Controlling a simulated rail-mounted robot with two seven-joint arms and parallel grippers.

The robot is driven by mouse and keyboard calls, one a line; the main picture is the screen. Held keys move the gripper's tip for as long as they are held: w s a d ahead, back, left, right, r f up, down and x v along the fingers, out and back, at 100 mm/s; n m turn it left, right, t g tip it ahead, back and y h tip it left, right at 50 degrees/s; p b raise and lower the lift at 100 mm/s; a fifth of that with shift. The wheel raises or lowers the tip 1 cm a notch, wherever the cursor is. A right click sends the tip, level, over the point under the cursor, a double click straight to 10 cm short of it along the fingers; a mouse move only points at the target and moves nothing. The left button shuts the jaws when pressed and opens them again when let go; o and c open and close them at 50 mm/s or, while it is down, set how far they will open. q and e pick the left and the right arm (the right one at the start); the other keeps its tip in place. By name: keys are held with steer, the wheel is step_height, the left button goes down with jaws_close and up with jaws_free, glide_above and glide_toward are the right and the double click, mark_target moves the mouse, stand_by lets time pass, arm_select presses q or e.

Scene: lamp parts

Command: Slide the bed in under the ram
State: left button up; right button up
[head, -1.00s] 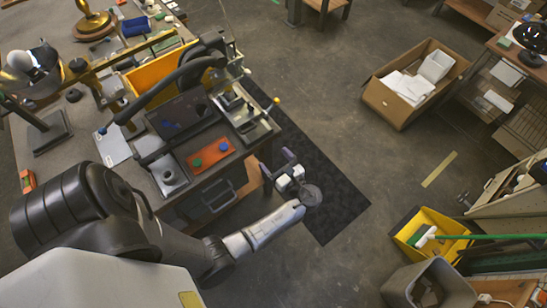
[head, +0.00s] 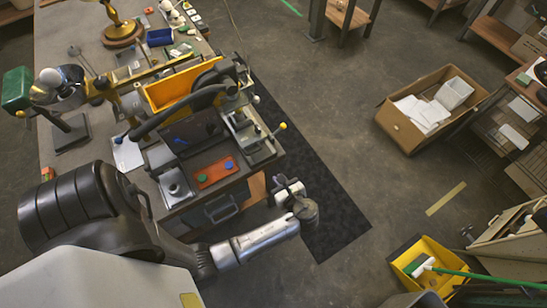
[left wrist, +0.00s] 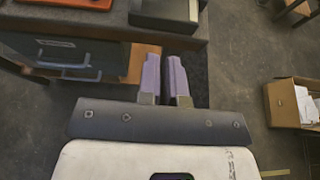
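The press stands on the workbench (head: 60,180), with a dark curved frame (head: 175,112). A pale metal slide-like part (head: 243,128) with a yellow-knobbed lever (head: 282,126) sits at the bench's right edge; I cannot tell for certain whether it is the bed. The ram is not clearly visible. My left gripper (head: 287,188) is just off the bench's front right corner, apart from the press. In the left wrist view its two purple fingers (left wrist: 165,68) stand a little apart with nothing between them. My right gripper is not in view.

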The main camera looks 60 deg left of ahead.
arm_select(q)
steer(key=shift+a+f, duration=0.25)
steer(key=shift+a, duration=0.4)
jaws_close()
glide_toward(253, 144)
steer(key=f, duration=0.1)
steer(key=a+f, duration=0.1)
steer(key=shift+f, duration=0.25)
steer(key=shift+a+r, duration=0.1)
steer(key=shift+a, duration=0.45)
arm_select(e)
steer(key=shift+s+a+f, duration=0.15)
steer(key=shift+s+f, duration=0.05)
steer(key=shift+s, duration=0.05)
arm_select(q)
steer(key=a+p, duration=0.1)
steer(key=a, duration=0.3)
steer(key=shift+w+a+p, duration=0.1)
steer(key=shift+a+p, duration=0.2)
steer(key=shift+a, duration=0.05)
steer(key=shift+d, duration=0.15)
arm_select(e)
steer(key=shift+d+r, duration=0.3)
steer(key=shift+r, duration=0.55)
